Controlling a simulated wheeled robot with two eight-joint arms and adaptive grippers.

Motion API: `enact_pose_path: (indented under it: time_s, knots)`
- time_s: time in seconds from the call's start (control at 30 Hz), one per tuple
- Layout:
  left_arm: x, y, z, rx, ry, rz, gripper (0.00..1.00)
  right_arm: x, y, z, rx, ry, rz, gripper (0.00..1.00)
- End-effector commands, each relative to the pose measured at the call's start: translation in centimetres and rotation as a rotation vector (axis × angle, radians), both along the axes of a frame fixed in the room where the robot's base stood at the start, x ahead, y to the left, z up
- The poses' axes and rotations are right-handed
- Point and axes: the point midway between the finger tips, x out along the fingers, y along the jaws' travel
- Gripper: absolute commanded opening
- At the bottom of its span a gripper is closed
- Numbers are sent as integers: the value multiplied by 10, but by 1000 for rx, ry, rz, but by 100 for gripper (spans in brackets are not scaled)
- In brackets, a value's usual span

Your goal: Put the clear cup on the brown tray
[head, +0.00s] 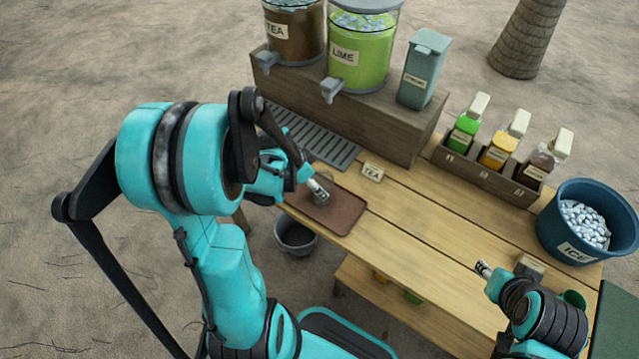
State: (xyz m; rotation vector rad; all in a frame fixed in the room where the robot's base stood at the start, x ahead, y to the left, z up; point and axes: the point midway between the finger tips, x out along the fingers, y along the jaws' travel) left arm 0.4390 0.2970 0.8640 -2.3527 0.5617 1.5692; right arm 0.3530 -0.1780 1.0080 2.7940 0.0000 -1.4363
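The brown tray (345,212) lies on the left end of the wooden table, below the drip grate. What looks like the clear cup (321,199), faint and greyish, stands at the tray's upper left part. My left gripper (318,188) reaches in from the left over the tray, with its fingertips at the cup. My arm and fingers hide part of the cup and the tray's left side. I cannot tell whether the fingers grip the cup. My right gripper (484,269) is over the table's right part, away from the tray; its finger opening is too small to tell.
Tea (294,32) and lime (361,52) dispensers stand on a wooden riser behind the tray. A TEA label (372,172) sits right of the tray. A bottle rack (484,172) and ice bucket (568,248) are farther right. The middle of the table is clear.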

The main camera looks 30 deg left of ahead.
Motion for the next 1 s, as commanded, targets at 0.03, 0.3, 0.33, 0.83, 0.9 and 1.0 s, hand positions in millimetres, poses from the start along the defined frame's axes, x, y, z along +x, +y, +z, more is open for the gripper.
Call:
enact_pose_path:
  time_s: [0.03,0.3,0.33,0.83,0.9,1.0]
  knots:
    - [-4,2,14,0,0,1,75,0,0,9,0,0,0,40]
    - [-16,8,46,0,-1,0,75,0,0,21,0,0,0,40]
    - [-17,7,47,1,-1,3,75,0,0,22,0,0,0,40]
    - [-60,-89,141,17,-119,331,75,0,0,21,0,0,0,40]
    - [-69,-100,150,1,-151,375,75,0,0,21,0,0,0,40]
    - [-79,-111,158,-23,-189,421,75,0,0,21,0,0,0,40]
